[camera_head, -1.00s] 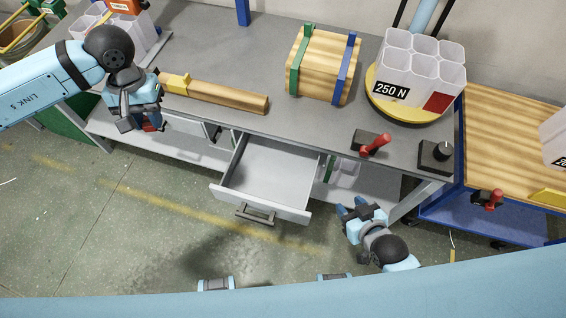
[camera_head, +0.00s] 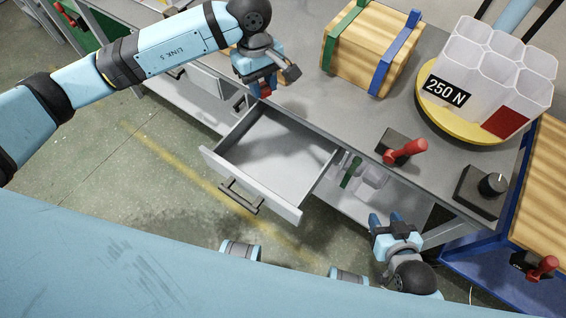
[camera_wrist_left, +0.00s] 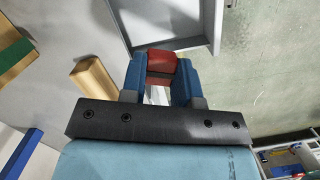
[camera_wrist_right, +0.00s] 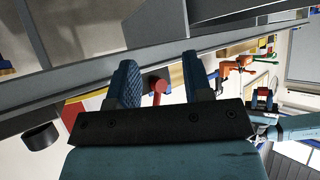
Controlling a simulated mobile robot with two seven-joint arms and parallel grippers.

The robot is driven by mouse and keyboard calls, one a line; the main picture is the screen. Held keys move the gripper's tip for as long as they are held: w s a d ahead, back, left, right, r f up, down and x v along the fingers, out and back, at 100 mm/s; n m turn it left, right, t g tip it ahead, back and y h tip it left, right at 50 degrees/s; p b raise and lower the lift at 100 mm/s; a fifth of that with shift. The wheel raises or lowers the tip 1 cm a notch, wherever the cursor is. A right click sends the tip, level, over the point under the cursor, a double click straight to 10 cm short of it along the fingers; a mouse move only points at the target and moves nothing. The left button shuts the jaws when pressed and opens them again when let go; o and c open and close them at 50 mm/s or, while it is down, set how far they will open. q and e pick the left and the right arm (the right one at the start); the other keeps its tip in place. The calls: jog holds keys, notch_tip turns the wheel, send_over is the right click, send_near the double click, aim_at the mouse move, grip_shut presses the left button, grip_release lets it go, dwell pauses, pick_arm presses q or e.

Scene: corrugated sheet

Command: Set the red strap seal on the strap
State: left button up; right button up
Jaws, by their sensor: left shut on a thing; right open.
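My left gripper (camera_head: 264,84) is shut on the red strap seal (camera_wrist_left: 161,64), which shows between the blue fingers in the left wrist view. In the head view, a bit of the red seal (camera_head: 265,93) shows below the fingers. They are near the bench's front edge, left of and apart from the wooden box (camera_head: 362,46). The box bears a green strap (camera_head: 343,34) and a blue strap (camera_head: 396,56). The left wrist view shows the green strap (camera_wrist_left: 12,52) at its left edge. My right gripper (camera_head: 390,224) is open and empty, low in front of the bench.
An open empty drawer (camera_head: 280,150) juts out below the left gripper. A red-handled lever (camera_head: 405,152), a black knob box (camera_head: 483,190) and clear bins marked 250 N (camera_head: 490,75) on a yellow disc stand to the right. A wooden bar (camera_wrist_left: 93,76) lies close to the left gripper.

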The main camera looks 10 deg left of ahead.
pick_arm(q)
jog(key=d+f+n+b, duration=0.3)
jog(key=f+n+b, duration=0.1)
jog(key=f, duration=0.3)
jog(key=b, duration=0.3)
send_near(283, 152)
jog(key=shift+n, duration=0.3)
jog(key=f, duration=0.4)
jog(key=s+f, duration=0.1)
jog(key=f, duration=0.1)
jog(key=shift+d+f, duration=0.25)
jog(key=shift+f, duration=0.1)
jog(key=shift+f+t+b, duration=0.3)
jog(key=o, duration=0.9)
jog(key=shift+r, duration=0.1)
pick_arm(e)
jog(key=shift+t, duration=0.4)
jog(key=f, duration=0.5)
jog(key=shift+w+a, duration=0.35)
pick_arm(q)
jog(key=shift+r, duration=0.1)
pick_arm(e)
jog(key=shift+r, duration=0.1)
